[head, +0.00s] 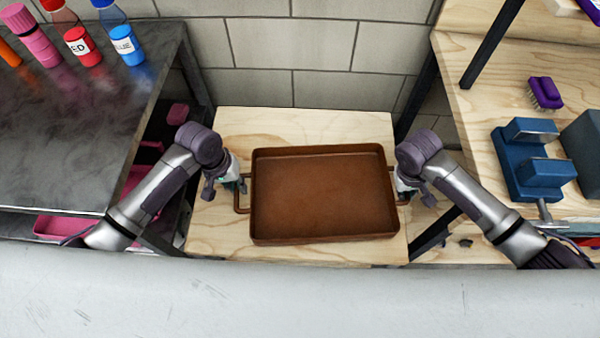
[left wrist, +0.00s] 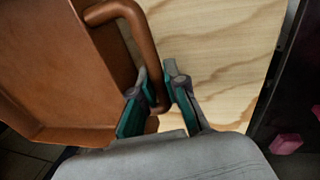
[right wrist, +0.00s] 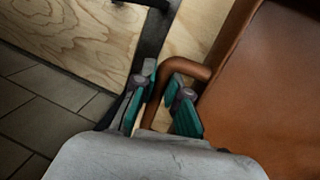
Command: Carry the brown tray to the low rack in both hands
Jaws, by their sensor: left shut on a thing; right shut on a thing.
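The brown tray (head: 325,198) is empty, with a raised rim and a looped handle at each short side. It is over or on a light wooden surface (head: 300,124) in the head view; I cannot tell whether it touches it. My left gripper (head: 240,184) is at the tray's left handle. In the left wrist view its fingers (left wrist: 152,92) close around that handle (left wrist: 138,28). My right gripper (head: 402,192) is at the right handle. In the right wrist view its fingers (right wrist: 165,88) are on either side of that handle (right wrist: 190,68).
A dark metal table (head: 80,130) with a red bottle (head: 80,45) and a blue bottle (head: 122,40) stands left. A wooden bench (head: 480,110) with a blue vise (head: 530,165) and a purple brush (head: 545,93) stands right. A block wall (head: 300,60) closes the back.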

